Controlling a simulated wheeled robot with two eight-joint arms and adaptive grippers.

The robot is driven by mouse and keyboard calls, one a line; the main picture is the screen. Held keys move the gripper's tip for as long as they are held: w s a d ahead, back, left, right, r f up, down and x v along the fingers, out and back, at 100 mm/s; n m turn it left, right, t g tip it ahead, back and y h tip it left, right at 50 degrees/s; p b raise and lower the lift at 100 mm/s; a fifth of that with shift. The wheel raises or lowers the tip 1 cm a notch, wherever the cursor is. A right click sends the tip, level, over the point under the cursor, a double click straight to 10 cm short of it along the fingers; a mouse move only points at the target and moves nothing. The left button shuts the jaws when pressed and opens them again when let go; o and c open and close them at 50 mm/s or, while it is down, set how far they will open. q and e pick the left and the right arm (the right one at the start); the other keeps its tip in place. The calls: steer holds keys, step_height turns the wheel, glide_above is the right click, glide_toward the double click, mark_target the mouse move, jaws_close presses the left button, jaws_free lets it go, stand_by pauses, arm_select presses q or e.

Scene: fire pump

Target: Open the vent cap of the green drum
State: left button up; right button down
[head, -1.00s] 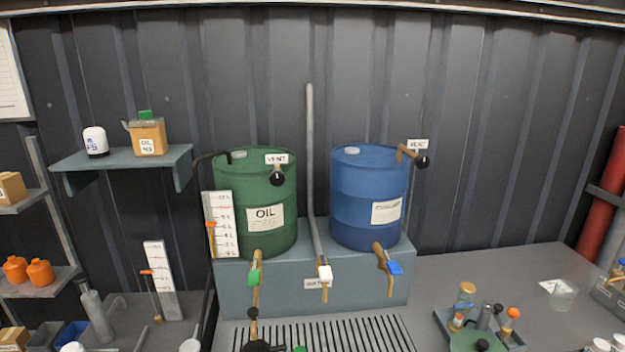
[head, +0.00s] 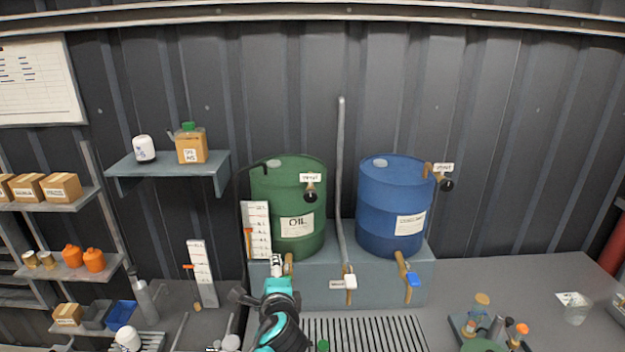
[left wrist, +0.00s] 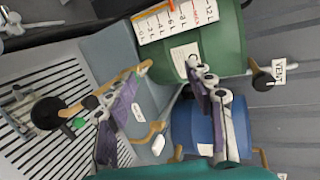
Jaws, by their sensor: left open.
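The green drum (head: 268,190) with an OIL label stands on a grey bench against the wall. Its vent has a black round cap (head: 310,196) under a small VENT tag, at the drum's upper right front. In the left wrist view the green drum (left wrist: 225,30) is at the top, with the black vent cap (left wrist: 262,81) at right. My left gripper (head: 257,279) is open and empty, below and in front of the drum, apart from the cap. In the left wrist view its two fingers (left wrist: 167,74) are spread. My right gripper is not in view.
A blue drum (head: 378,210) with its own vent stands to the right, with a grey pipe (head: 341,170) between the drums. A level scale (head: 257,226) stands at the green drum's left. Taps stick out below the drums, above a slotted drain grate (head: 375,332).

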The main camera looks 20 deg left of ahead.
mark_target(311, 198)
arm_select(q)
steer(key=w+d+r+m+t+h+p, duration=0.1)
steer(key=w+d+r+m+t+p, duration=0.5)
steer(key=w+r+m, duration=0.6)
steer(key=shift+m+g, duration=0.3)
steer(key=shift+g, duration=0.3)
steer(key=x, duration=0.5)
steer(key=shift+p, duration=0.35)
steer(key=shift+w+a+r, duration=0.1)
steer(key=shift+w+a, duration=0.1)
steer(key=shift+w, duration=0.1)
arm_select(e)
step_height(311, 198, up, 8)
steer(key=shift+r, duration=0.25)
arm_select(q)
steer(key=c, duration=1.2)
